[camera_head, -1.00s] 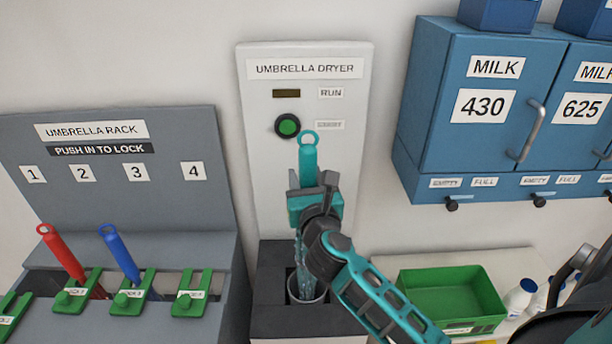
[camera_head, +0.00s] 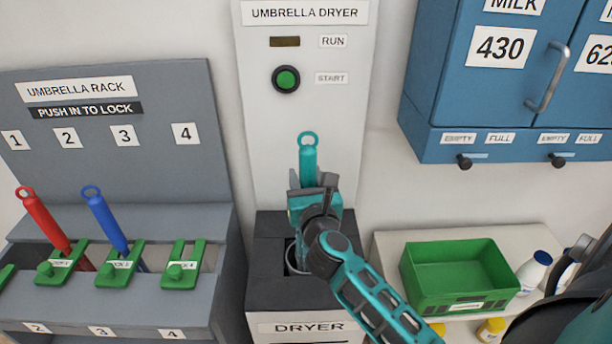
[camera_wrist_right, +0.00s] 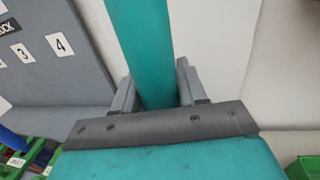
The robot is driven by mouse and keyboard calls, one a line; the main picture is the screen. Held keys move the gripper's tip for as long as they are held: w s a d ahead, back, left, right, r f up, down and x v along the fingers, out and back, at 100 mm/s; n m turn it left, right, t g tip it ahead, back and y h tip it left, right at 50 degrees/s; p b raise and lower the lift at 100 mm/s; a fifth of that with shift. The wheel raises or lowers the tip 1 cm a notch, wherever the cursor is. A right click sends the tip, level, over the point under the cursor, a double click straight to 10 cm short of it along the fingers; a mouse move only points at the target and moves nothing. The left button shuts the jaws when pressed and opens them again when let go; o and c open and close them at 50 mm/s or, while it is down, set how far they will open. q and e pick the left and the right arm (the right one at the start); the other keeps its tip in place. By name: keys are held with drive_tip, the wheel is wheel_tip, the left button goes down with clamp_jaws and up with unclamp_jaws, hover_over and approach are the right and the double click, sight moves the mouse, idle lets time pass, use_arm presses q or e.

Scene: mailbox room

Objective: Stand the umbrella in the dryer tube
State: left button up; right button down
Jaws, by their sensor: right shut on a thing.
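The teal umbrella (camera_head: 308,163) stands nearly upright in the head view, its ring handle on top. My right gripper (camera_head: 316,190) is shut on it just below the handle. In the right wrist view the umbrella's teal shaft (camera_wrist_right: 148,55) runs up between the two fingers. The dryer tube (camera_head: 291,262) is a round grey opening in the dark base of the dryer, directly below the gripper. The umbrella's lower part goes down towards this opening, mostly hidden by my gripper and arm. Its tip is hidden. My left gripper is out of view.
The dryer panel (camera_head: 300,110) with its green start button (camera_head: 286,79) rises behind. The umbrella rack (camera_head: 110,180) at left holds a red umbrella (camera_head: 45,222) and a blue umbrella (camera_head: 105,220). A green crate (camera_head: 455,280) and bottles stand at right, below blue milk boxes (camera_head: 490,70).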

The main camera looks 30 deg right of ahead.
wheel_tip(320, 180, down, 6)
drive_tip(key=b, duration=0.4)
drive_tip(key=shift+b, duration=0.3)
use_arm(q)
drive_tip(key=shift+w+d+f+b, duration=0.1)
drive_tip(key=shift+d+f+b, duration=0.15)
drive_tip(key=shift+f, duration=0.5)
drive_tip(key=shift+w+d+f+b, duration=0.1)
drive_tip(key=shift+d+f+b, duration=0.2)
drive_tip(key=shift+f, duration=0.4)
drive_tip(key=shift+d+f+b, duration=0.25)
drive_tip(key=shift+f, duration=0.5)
use_arm(e)
drive_tip(key=shift+f, duration=1)
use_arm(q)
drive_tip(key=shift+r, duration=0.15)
